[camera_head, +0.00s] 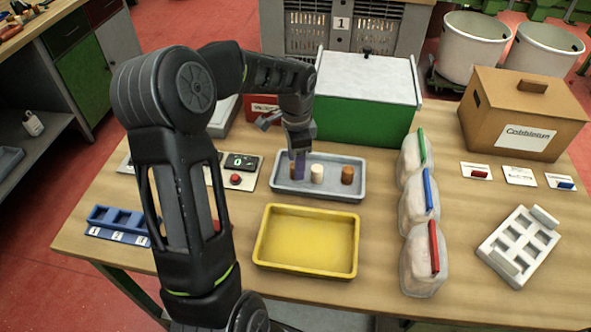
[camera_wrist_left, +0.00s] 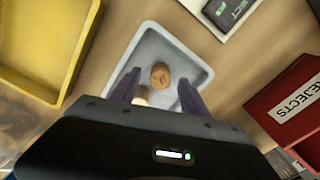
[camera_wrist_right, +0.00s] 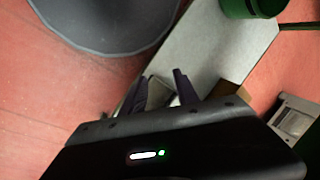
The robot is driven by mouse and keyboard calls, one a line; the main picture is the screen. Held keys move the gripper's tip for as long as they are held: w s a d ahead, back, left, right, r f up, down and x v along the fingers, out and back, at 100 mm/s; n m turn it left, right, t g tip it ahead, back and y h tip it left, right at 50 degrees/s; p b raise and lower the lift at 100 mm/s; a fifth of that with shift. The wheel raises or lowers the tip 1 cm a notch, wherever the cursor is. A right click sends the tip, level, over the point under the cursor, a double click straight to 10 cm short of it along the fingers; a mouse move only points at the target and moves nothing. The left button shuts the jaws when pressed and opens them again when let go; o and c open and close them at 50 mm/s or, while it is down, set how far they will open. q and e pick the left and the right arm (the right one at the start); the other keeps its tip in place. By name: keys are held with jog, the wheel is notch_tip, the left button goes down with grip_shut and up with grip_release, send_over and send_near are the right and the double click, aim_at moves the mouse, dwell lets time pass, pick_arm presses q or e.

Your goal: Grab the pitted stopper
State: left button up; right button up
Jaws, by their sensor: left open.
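A grey tray (camera_head: 333,190) holds a brown stopper (camera_head: 294,170) at the left, a pale stopper (camera_head: 317,173) in the middle and a darker brown stopper (camera_head: 347,175) at the right. My left gripper (camera_head: 299,166) is open and points down over the left stopper, partly hiding it. In the left wrist view that brown stopper (camera_wrist_left: 160,75), with dark marks on its top, lies ahead between the open fingers (camera_wrist_left: 158,92). The pale stopper (camera_wrist_left: 141,97) is partly hidden by my gripper. My right gripper (camera_wrist_right: 160,84) is open, away from the table.
A yellow tray (camera_head: 305,269) stands in front of the grey tray. A green box (camera_head: 365,118) and a red REJECTS box (camera_wrist_left: 290,99) stand behind. White bags (camera_head: 420,215) with coloured clips are to the right, and a counter panel (camera_head: 240,171) is to the left.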

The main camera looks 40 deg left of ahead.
pick_arm(q)
grip_shut()
dwell(0.6)
